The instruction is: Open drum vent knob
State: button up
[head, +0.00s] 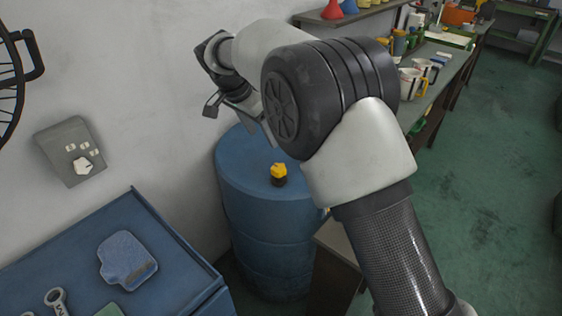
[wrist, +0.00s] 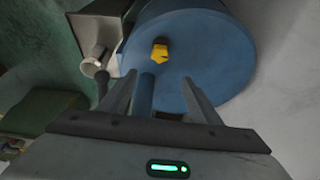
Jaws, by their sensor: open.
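The blue drum (head: 240,180) stands against the wall in the middle of the head view. The vent knob (head: 279,171) is yellow on a black base and stands upright on the drum's top. In the wrist view the yellow knob (wrist: 160,50) shows on the drum's round top (wrist: 205,50), beyond my fingertips and roughly between them in the picture. My gripper (wrist: 162,85) is open and empty, apart from the knob. In the head view my arm hides part of the drum's right side and most of my gripper.
A blue cabinet top (head: 80,235) at lower left bears a folded blue cloth (head: 127,257) and a wrench (head: 56,300). A grey panel (head: 70,150) is on the wall. A workbench (head: 440,80) with mugs stands behind my arm. Green floor (head: 490,200) at right is clear.

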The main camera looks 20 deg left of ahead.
aim_at(280, 166)
jog(key=x, duration=1.6)
jog(key=shift+f, duration=0.3)
jog(key=shift+c, duration=0.2)
jog(key=c, duration=1)
